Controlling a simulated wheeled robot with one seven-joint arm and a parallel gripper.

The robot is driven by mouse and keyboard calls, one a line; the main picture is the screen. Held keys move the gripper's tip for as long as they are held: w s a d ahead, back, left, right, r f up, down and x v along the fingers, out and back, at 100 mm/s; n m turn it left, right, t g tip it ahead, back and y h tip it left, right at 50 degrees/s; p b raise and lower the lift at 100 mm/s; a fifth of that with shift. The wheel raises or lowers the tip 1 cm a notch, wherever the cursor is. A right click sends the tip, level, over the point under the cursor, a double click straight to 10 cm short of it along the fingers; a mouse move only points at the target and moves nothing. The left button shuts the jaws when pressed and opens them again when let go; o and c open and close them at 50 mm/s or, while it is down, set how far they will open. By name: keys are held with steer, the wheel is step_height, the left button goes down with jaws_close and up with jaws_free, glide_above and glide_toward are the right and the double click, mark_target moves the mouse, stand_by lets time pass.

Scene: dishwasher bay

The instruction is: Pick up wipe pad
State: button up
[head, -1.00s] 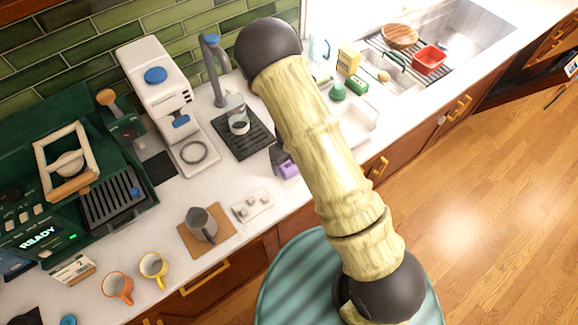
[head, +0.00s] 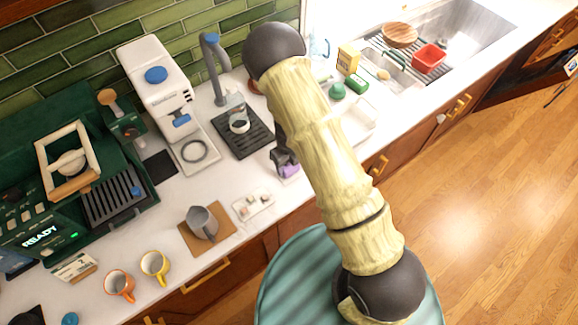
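A small purple piece (head: 289,171), which may be the wipe pad, shows at the front edge of the counter beside my arm. My gripper (head: 284,160) is a dark shape right at it, mostly hidden behind my pale arm. I cannot tell whether the fingers touch or enclose the purple piece, or whether they are open or shut.
A small white tray (head: 253,204) and a grey pitcher (head: 202,222) on a brown mat stand to the left. A tap over a black drip tray (head: 243,138) is behind. Green, yellow and red things stand by the sink to the right.

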steer(key=shift+r, duration=0.1)
step_height(320, 180, up, 10)
steer(key=shift+f+b, duration=0.1)
steer(key=shift+b, duration=0.6)
steer(key=o, duration=0.3)
steer(key=shift+c, duration=1)
steer(key=shift+w+d+f+n+b, duration=0.1)
steer(key=shift+w+d+n+b, duration=0.15)
steer(key=shift+n, duration=0.3)
steer(key=shift+w+d+f+n+b, duration=0.1)
steer(key=shift+w+n, duration=0.1)
steer(key=shift+n, duration=0.35)
steer(key=w+d+n+b, duration=0.5)
steer(key=d+n, duration=0.7)
steer(key=n, duration=1.1)
steer(key=w, duration=0.2)
steer(key=shift+w+d+r+n, duration=0.2)
steer(key=shift+w+d+n, duration=0.1)
steer(key=shift+w+d, duration=0.1)
